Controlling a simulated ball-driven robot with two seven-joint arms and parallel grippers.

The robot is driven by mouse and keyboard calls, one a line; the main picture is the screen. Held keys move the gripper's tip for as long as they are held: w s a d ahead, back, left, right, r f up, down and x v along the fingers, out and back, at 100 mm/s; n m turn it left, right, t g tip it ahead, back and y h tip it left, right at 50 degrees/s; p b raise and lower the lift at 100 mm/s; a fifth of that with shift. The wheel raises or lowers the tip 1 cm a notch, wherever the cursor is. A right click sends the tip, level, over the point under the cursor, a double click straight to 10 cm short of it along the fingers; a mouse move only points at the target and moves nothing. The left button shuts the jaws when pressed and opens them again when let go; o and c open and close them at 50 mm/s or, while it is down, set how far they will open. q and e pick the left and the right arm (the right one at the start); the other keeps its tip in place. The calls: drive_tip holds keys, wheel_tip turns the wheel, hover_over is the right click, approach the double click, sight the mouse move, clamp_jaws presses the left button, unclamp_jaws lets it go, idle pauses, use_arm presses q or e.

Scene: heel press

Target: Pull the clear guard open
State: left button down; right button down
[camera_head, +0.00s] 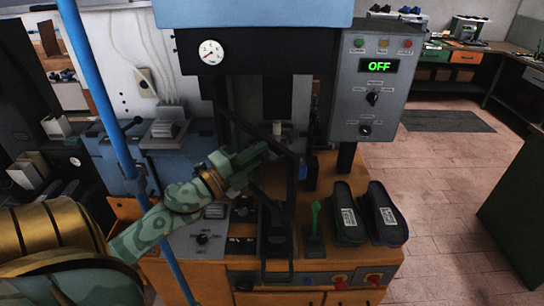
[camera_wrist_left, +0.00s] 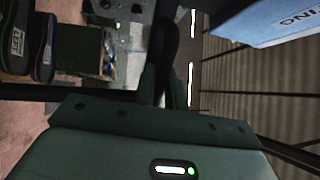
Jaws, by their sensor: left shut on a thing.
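The clear guard (camera_head: 293,192) is a see-through panel in a black frame at the front of the press. In the head view its top bar slants down to the right, so the frame stands at an angle to the press front. My left gripper (camera_head: 262,153) reaches in from the left to the guard. In the left wrist view its fingers (camera_wrist_left: 163,88) are closed on a dark upright bar (camera_wrist_left: 165,40), which looks like part of the guard; the exact grip spot is partly hidden. My right gripper is not in view.
The control box (camera_head: 378,90) reads OFF. A blue pole (camera_head: 115,130) rises close to my left arm.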

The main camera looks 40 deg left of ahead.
use_arm(q)
drive_tip(key=shift+s+a+m+h+b, duration=0.3)
drive_tip(key=shift+s+h, duration=0.15)
drive_tip(key=shift+s, duration=0.1)
drive_tip(key=shift+s+a+m+h+b, duration=0.2)
drive_tip(key=shift+s+h+b, duration=0.05)
drive_tip(key=shift+s+h, duration=0.25)
drive_tip(key=c, duration=1.5)
unclamp_jaws()
drive_tip(key=shift+c, duration=0.2)
drive_tip(key=shift+a, duration=0.1)
drive_tip(key=b+v, duration=0.2)
drive_tip(key=v, duration=0.5)
drive_tip(key=shift+s, duration=0.2)
